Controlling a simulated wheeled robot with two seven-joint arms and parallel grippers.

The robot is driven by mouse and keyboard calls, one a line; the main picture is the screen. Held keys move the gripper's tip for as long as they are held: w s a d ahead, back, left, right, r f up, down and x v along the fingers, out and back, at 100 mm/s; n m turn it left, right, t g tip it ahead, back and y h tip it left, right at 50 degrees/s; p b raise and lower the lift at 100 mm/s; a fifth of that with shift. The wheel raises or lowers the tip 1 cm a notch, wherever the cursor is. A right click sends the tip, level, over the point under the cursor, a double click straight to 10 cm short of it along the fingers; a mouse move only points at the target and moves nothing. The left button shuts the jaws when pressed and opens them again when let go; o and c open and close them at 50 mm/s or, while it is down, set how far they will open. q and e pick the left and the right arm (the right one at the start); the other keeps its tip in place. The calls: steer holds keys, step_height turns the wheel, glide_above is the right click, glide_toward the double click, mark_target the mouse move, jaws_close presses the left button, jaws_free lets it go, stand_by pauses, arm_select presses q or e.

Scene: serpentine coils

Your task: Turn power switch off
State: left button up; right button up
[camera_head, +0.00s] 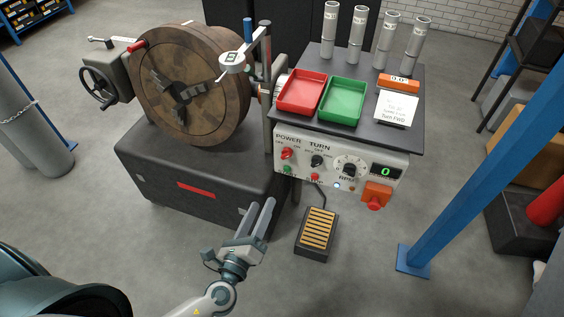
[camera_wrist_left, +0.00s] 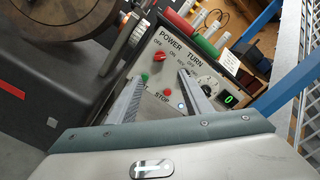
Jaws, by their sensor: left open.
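The power switch is a red knob (camera_head: 286,153) under the POWER label at the upper left of the control panel (camera_head: 329,174). It also shows in the left wrist view, where the red knob (camera_wrist_left: 159,57) sits just beyond and between my fingertips. I cannot tell for certain which marking it points to. My left gripper (camera_head: 263,215) is open and empty, in front of and below the panel, apart from the knob. In the left wrist view its two fingers (camera_wrist_left: 160,80) are spread toward the panel. My right gripper is not in view.
Beside the power switch are a black TURN knob (camera_head: 317,161), an RPM dial (camera_head: 348,168), a green button (camera_head: 288,169), a red stop button (camera_head: 315,177) and an orange emergency stop (camera_head: 375,195). A foot pedal (camera_head: 317,233) lies on the floor. A large chuck (camera_head: 190,85) stands left.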

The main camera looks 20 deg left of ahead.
arm_select(q)
steer(key=shift+w, duration=0.1)
steer(key=p, duration=0.5)
glide_toward(284, 157)
steer(key=w, duration=0.7)
steer(key=shift+w+d, duration=0.2)
steer(key=shift+w, duration=0.1)
steer(key=c, duration=1.1)
